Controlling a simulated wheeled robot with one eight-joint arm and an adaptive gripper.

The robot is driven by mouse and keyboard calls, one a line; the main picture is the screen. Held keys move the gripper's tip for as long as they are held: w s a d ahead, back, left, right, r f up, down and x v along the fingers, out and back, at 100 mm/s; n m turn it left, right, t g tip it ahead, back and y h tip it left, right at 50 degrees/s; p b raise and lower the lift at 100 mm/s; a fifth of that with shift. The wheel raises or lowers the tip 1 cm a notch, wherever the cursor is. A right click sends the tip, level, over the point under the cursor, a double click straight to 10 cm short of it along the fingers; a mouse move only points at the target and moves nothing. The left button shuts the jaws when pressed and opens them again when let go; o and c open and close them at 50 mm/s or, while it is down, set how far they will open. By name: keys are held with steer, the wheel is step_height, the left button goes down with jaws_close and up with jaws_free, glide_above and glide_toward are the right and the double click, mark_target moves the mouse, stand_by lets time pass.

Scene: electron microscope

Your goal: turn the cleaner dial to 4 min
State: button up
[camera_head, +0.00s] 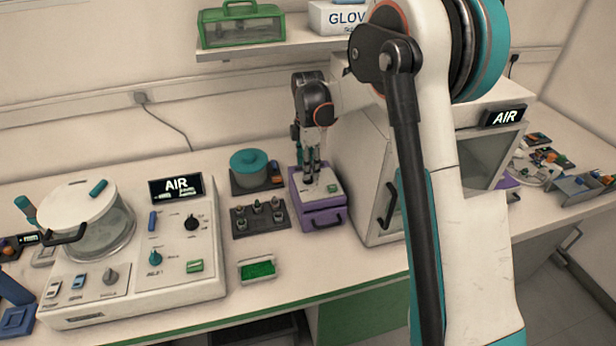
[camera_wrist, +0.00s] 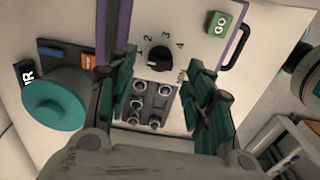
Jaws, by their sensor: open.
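The cleaner (camera_head: 322,212) is a purple box with a white top, standing right of centre on the bench. In the wrist view its white top (camera_wrist: 195,28) carries a black dial (camera_wrist: 158,60) with the numbers 1 to 4 around it. The dial's pointer is too small to read surely. A green GO button (camera_wrist: 218,23) is beside it. My gripper (camera_head: 313,178) points down over the cleaner. In the wrist view its open, empty fingers (camera_wrist: 160,72) lie on either side of the dial. Contact cannot be told. In the head view the fingers hide the dial.
A dark rack with several posts (camera_head: 259,220) and a teal-lidded jar (camera_head: 249,161) stand left of the cleaner. A white cabinet (camera_head: 366,166) is close on the right. A large machine with a glass chamber (camera_head: 105,232) fills the left. A green tray (camera_head: 258,269) lies in front.

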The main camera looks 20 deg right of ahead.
steer(key=shift+f+b, duration=0.45)
steer(key=shift+f, duration=1.35)
steer(key=c, duration=1.1)
